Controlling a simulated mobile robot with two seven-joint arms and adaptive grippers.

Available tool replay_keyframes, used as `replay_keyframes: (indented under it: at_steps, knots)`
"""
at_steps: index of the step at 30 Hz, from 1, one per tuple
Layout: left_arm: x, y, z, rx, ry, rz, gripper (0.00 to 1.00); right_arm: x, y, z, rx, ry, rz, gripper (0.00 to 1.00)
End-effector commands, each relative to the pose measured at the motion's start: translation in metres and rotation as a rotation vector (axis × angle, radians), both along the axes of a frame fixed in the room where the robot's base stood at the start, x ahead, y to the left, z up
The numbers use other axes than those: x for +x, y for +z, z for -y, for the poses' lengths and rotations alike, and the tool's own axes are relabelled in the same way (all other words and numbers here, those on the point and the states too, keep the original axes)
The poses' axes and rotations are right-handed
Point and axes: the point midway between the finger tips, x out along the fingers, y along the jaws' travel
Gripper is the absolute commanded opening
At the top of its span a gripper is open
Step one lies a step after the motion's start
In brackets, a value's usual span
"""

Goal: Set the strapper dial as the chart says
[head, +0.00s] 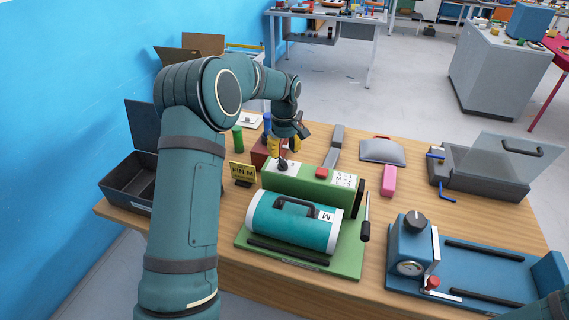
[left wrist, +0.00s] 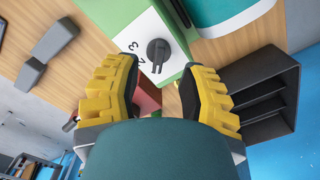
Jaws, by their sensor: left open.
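The strapper has a long green housing (head: 305,186) on a green base, with a teal roll (head: 290,222) marked M in front. Its black dial (left wrist: 158,52) sits on a white plate numbered 3 and 2, with further marks partly hidden; the dial also shows at the housing's left end in the head view (head: 283,166). A white chart (head: 344,180) with small letters, unreadable here, is on the housing's right end. A yellow card (head: 242,173) reads FIN M. My left gripper (left wrist: 160,72) is open and empty, its yellow fingers spread near the dial. My right gripper is out of view.
A red button (head: 321,173) is on the housing. A black open box (head: 130,180) stands left, a pink block (head: 388,181) and screwdriver (head: 366,215) right. A blue gauge device (head: 412,245) fills the front right. Green and blue cylinders stand behind the card.

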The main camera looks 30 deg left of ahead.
Motion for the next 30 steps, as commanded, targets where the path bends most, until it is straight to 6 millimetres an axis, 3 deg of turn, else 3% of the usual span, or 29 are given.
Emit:
replay_keyframes:
  at_steps: [3, 9, 22, 23, 26, 30]
  knots:
    - [0.0, -0.023, 0.0, -0.001, 0.0, -0.002, 0.41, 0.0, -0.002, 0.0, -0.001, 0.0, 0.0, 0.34]
    - [0.0, -0.046, 0.0, 0.001, 0.0, -0.001, 0.41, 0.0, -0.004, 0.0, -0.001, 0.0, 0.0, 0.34]
    - [0.0, -0.054, 0.0, 0.0, 0.0, 0.001, 0.41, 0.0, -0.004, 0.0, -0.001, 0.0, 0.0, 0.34]
    - [0.0, -0.054, 0.0, 0.0, 0.0, 0.001, 0.37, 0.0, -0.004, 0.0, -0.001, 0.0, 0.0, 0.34]
    - [0.0, -0.054, 0.0, 0.0, 0.0, 0.001, 0.02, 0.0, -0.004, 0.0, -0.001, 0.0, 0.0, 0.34]
    - [0.0, -0.054, 0.0, 0.0, 0.0, 0.001, 0.0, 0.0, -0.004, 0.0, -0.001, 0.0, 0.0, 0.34]
